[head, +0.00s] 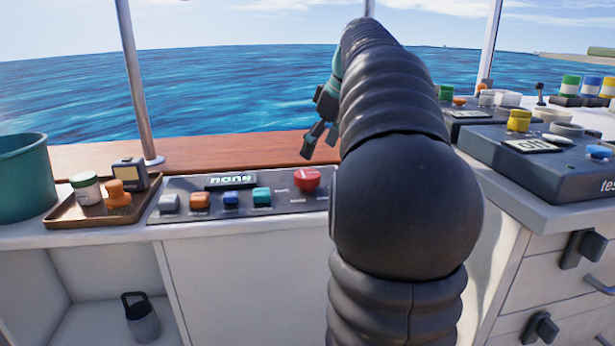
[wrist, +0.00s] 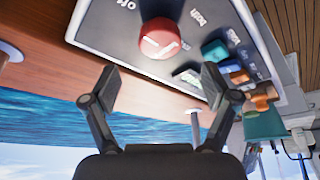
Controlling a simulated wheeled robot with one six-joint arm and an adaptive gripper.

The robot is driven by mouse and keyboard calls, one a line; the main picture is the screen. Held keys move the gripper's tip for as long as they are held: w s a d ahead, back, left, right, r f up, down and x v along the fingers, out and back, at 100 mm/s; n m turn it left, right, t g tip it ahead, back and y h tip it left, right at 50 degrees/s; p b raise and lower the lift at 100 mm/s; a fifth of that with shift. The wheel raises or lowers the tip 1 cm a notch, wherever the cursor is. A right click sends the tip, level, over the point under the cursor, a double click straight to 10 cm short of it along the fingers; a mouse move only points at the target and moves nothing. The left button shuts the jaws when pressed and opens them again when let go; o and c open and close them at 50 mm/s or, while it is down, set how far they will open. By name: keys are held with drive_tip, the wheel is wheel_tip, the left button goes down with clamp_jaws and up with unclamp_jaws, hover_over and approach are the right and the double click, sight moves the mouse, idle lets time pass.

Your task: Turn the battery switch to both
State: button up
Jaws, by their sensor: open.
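The battery switch is a round red knob (head: 307,180) at the right end of the grey panel (head: 180,212) on the counter. In the wrist view the red knob (wrist: 159,39) shows a white pointer line on its face, with "off" and "both" lettering around it. My gripper (head: 318,138) is above and beyond the panel in the head view, partly hidden by my arm. In the wrist view my gripper (wrist: 162,85) is open and empty, its fingers apart and short of the knob. The panel's display (head: 230,181) reads "none".
Blue, orange, grey and teal switches (head: 231,199) line the panel left of the knob. A brown tray (head: 75,214) with jars and a teal bucket (head: 22,178) stand further left. A second console (head: 545,170) is at right.

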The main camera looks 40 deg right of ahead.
sight(308, 173)
drive_tip(key=b+x, duration=0.1)
drive_tip(key=x, duration=0.6)
drive_tip(key=shift+w+a+f, duration=0.1)
drive_tip(key=shift+w+f, duration=0.05)
drive_tip(key=shift+f, duration=0.15)
drive_tip(key=c, duration=1.2)
